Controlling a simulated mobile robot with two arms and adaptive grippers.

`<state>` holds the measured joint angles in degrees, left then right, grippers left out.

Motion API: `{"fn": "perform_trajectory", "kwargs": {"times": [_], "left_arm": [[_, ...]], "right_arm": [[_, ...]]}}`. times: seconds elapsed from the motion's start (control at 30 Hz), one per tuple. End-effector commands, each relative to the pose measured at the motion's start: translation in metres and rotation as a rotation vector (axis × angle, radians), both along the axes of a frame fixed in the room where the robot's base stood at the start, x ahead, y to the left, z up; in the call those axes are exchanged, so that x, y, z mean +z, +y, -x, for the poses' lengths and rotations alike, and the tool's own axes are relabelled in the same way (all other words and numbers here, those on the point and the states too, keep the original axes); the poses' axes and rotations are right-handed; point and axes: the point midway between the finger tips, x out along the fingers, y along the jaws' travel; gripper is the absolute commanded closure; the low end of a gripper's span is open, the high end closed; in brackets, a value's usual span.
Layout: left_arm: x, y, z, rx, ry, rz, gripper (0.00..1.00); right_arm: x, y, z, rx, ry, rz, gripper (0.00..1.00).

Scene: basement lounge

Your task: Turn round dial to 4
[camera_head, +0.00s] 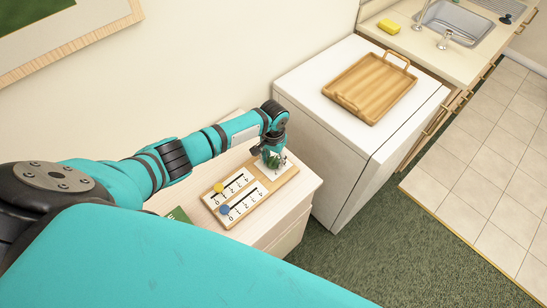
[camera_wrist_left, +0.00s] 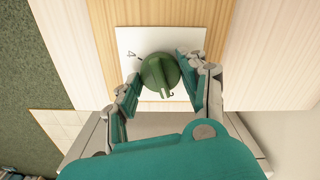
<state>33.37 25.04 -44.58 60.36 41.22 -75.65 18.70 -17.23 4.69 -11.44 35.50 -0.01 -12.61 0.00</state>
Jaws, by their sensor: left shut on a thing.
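The round dial (camera_wrist_left: 159,73) is green and sits on a white square plate (camera_wrist_left: 133,42) on a wooden board. In the left wrist view, my left gripper (camera_wrist_left: 163,84) has its two fingers on either side of the dial, shut on it. The dial's ridge points toward the bottom of that view, a little to the right. Most of the plate's numbers are hidden or too small to read. In the head view, my left gripper (camera_head: 272,158) is over the board's right end and covers part of the dial. My right gripper is in neither view.
The wooden board (camera_head: 264,187) also carries two sliders with a yellow knob (camera_head: 219,188) and a blue knob (camera_head: 225,210). It lies on a pale cabinet. A white appliance (camera_head: 318,86) with a wooden tray (camera_head: 345,101) stands to the right. A wall rises behind.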

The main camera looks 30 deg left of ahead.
Motion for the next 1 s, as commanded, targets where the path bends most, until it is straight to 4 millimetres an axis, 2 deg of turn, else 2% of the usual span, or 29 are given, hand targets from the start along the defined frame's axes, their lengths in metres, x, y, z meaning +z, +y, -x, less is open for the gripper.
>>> {"fn": "perform_trajectory", "kwargs": {"times": [1.0], "left_arm": [[0.0008, 0.0010, -0.0021, -0.963, -0.004, -0.001, 0.89]], "right_arm": [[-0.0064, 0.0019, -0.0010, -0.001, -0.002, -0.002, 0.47]]}}
